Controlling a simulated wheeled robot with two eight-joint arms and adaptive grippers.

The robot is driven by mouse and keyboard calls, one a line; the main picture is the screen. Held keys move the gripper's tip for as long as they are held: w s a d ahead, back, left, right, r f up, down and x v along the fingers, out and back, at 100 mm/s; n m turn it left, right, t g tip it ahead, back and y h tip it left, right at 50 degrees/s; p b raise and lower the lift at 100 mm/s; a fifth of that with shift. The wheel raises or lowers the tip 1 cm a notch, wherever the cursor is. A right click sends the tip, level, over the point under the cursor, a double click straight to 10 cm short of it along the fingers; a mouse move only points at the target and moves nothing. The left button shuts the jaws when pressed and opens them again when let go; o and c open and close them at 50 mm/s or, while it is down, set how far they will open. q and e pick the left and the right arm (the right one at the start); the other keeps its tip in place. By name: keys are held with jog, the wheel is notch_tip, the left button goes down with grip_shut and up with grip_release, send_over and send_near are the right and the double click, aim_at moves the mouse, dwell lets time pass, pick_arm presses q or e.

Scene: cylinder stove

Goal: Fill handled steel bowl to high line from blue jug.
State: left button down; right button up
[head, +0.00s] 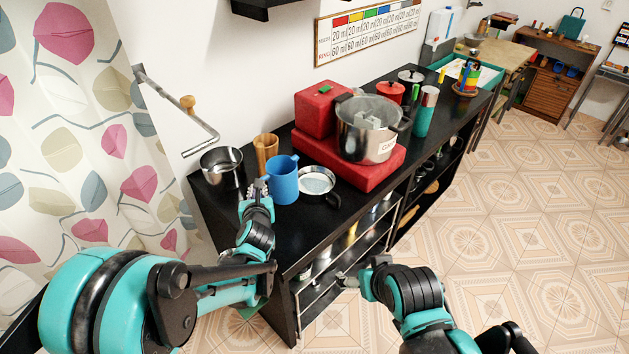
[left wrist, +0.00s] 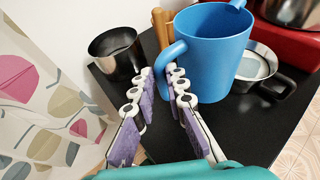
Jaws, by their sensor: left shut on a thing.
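The blue jug (head: 284,182) stands upright on the black counter and also fills the upper middle of the left wrist view (left wrist: 212,55). My left gripper (head: 254,190) is shut on its handle; the purple-padded fingers close around it in the left wrist view (left wrist: 168,72). A steel bowl with a dark handle (head: 317,173) sits just right of the jug, with pale contents or a pale inner surface. A deeper steel bowl (head: 222,167) stands to the left; no handle is clear on it. No line marks are legible. My right gripper (head: 347,281) is low by the shelf front, its fingers too small to judge.
A wooden cup (head: 265,147) stands behind the jug. A large steel pot (head: 367,128) sits on a red block (head: 384,175) to the right. A wall-mounted bar (head: 178,105) reaches over the counter's left end. The front strip of counter is bare.

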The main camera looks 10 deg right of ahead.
pick_arm(q)
notch_tip(320, 180, up, 4)
jog(key=p, duration=0.3)
dwell(0.3)
